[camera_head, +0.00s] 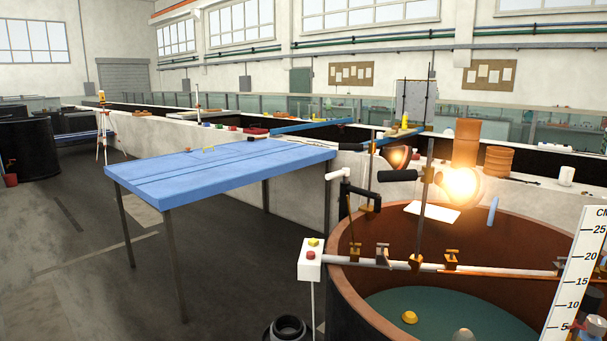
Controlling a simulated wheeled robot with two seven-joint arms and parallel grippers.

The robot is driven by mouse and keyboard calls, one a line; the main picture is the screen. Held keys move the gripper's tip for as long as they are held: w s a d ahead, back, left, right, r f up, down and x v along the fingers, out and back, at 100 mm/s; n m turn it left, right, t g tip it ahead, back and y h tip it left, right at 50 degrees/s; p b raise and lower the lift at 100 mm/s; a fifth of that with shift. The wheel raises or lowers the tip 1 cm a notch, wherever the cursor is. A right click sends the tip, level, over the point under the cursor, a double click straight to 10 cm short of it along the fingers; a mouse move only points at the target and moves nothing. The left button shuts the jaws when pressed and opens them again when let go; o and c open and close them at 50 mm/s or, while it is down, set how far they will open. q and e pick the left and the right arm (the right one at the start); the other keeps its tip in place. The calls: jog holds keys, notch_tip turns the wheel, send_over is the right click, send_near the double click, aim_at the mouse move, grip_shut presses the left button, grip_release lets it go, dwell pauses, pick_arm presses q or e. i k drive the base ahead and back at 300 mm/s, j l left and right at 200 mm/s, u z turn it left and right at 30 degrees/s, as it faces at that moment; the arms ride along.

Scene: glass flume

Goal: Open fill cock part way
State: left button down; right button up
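The tank (345,285) is brown inside with a dark green bottom. A black cylindrical handle (397,175) sticks out left from a clamp on an upright rod behind it. No water stream shows at the fitting. Neither of my grippers is in view.
A pale rail (390,263) with brass clamps crosses the tank, with a white button box (311,259) at its left end. A white scale board (578,275) stands at right. A blue table (220,167) is left of the tank. A bright lamp (461,184) glows behind it.

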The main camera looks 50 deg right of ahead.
aim_at(344, 172)
jog(key=i+z, duration=0.15)
jog(key=i, duration=0.5)
jog(key=i+j+z, duration=0.1)
jog(key=i, duration=0.55)
